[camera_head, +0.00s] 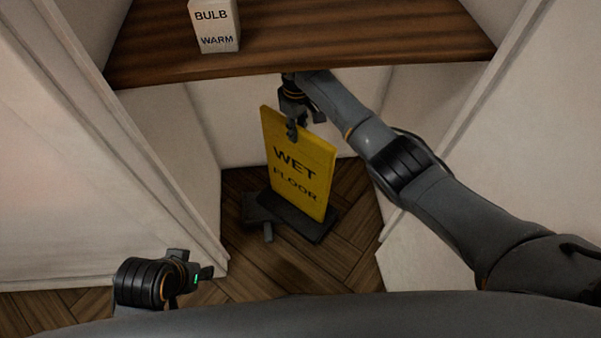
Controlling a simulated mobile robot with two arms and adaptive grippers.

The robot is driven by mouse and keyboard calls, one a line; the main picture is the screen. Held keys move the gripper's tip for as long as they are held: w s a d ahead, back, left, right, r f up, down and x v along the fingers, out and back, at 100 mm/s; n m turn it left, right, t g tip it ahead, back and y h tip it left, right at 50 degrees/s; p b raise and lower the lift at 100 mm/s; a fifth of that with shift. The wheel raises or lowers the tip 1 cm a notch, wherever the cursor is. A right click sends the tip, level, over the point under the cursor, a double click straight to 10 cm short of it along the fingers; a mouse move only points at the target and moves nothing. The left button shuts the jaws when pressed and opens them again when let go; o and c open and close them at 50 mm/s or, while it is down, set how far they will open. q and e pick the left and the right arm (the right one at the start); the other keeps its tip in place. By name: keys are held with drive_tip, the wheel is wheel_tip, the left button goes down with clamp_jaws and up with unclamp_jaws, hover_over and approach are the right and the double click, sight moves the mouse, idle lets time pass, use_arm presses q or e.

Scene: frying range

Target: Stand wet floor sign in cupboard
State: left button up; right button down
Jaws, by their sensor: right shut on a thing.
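The yellow wet floor sign (298,170) with black lettering is inside the cupboard, below the wooden shelf. It looks upright with a slight tilt in the picture, and its dark base (306,222) is at the wooden floor; I cannot tell whether the base rests flat on it. My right gripper (292,130) reaches in under the shelf and is shut on the sign's top edge. My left gripper (204,275) is at the lower left, outside the cupboard and away from the sign; its finger opening cannot be made out.
The wooden shelf (330,45) crosses above the sign, close over my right gripper. A white bulb box (215,25) stands on it. The cupboard's pale side walls (180,120) stand left and right. Some dark flat object (258,212) lies left of the sign's base. Floor in front is clear.

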drive_tip(key=w+d+b, duration=0.2)
drive_tip(key=w+d, duration=0.1)
drive_tip(key=d, duration=0.6)
drive_tip(key=w+d+b, duration=0.2)
drive_tip(key=w+d, duration=0.1)
drive_tip(key=d, duration=0.5)
use_arm(q)
drive_tip(key=w+d+r+t+h+b, duration=0.1)
drive_tip(key=w+d+r+t, duration=0.2)
drive_tip(key=w+r+t, duration=0.3)
drive_tip(key=w+d+r+t+h+b, duration=0.2)
drive_tip(key=w+r+t, duration=0.4)
drive_tip(key=w, duration=0.3)
drive_tip(key=shift+d+m, duration=0.3)
drive_tip(key=shift+d, duration=0.15)
use_arm(e)
wheel_tip(320, 180, down, 6)
drive_tip(key=shift+s+f, duration=0.2)
drive_tip(key=shift+f, duration=0.05)
use_arm(q)
drive_tip(key=shift+w+r, duration=0.1)
drive_tip(key=shift+r, duration=0.05)
